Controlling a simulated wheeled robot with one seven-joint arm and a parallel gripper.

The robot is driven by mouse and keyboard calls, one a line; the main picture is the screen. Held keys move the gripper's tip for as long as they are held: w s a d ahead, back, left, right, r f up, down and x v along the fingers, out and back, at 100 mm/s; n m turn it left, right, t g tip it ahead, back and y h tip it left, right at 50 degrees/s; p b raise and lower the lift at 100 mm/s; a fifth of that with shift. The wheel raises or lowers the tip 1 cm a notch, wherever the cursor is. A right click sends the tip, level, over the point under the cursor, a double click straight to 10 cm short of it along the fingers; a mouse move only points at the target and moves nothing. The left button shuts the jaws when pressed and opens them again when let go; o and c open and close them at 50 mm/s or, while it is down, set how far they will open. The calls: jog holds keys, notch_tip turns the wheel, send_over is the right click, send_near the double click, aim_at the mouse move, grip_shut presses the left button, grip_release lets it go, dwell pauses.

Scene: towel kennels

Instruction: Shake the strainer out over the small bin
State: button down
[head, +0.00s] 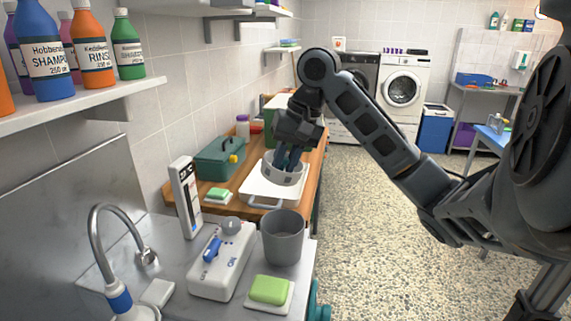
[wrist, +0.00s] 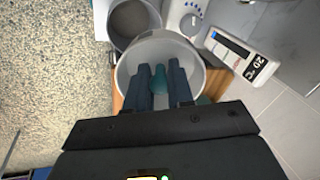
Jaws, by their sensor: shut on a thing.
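The strainer (head: 287,177) is a round, light grey drum, over the white tray (head: 262,190) on the wooden counter in the head view. My gripper (head: 290,158) reaches down into its open top. In the wrist view the strainer (wrist: 205,77) is seen from above, with my gripper (wrist: 160,75) shut on a teal part inside it. I cannot tell whether its base touches the tray. The small bin (head: 283,242) is a grey, open-topped tub on the nearer metal counter. It also shows beyond the strainer in the wrist view (wrist: 130,20).
A white device with a dial (head: 222,262), a tall display unit (head: 186,198) and a green soap on a dish (head: 269,290) stand near the bin. A tap (head: 112,240) is at left. A green toolbox (head: 220,158) is by the wall. Bottles line the shelf above.

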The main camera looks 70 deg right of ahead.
jog(key=shift+w+r+g, duration=0.15)
jog(key=shift+r+g, duration=0.25)
jog(key=shift+g, duration=0.45)
jog(key=shift+w+r+g, duration=0.1)
jog(key=shift+r+g, duration=0.3)
jog(key=shift+g, duration=0.45)
